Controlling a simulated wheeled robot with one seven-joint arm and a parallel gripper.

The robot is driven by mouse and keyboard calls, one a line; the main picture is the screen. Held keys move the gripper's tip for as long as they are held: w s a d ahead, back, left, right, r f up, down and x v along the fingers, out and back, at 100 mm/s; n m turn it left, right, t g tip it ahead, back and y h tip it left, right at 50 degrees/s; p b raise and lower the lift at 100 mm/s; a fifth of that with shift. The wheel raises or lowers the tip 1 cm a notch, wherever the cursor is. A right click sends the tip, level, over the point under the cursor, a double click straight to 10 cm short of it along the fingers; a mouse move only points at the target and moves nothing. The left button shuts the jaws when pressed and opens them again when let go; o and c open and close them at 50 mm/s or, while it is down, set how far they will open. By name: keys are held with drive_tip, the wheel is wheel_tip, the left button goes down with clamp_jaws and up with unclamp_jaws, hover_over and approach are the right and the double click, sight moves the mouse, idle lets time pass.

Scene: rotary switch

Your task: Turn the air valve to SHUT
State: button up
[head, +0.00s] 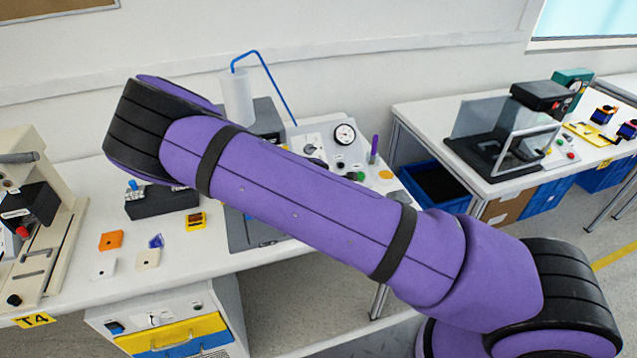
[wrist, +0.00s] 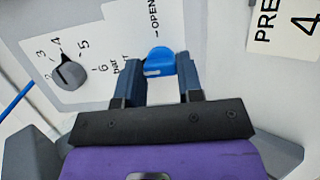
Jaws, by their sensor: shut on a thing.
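In the wrist view, the air valve is a blue handle (wrist: 160,61) on a pale panel (wrist: 105,25), with a small white mark on its near side. My gripper (wrist: 160,72) has its two dark fingers on either side of the handle and is shut on it. The word OPEN stands above the handle. A small label to the left of the handle is partly hidden by the left finger, and I cannot read it fully. In the head view, my purple arm hides the gripper and the valve.
In the wrist view, a dark rotary knob (wrist: 70,75) with a numbered scale sits left of the valve. In the head view, a round gauge (head: 345,133) and a white bottle (head: 238,97) with a blue tube stand behind my arm. Small parts lie on the left bench (head: 75,255).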

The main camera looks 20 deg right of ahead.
drive_tip(key=o, duration=0.9)
drive_tip(key=shift+o, duration=0.2)
drive_tip(key=v, duration=1.1)
drive_tip(key=shift+w, duration=0.1)
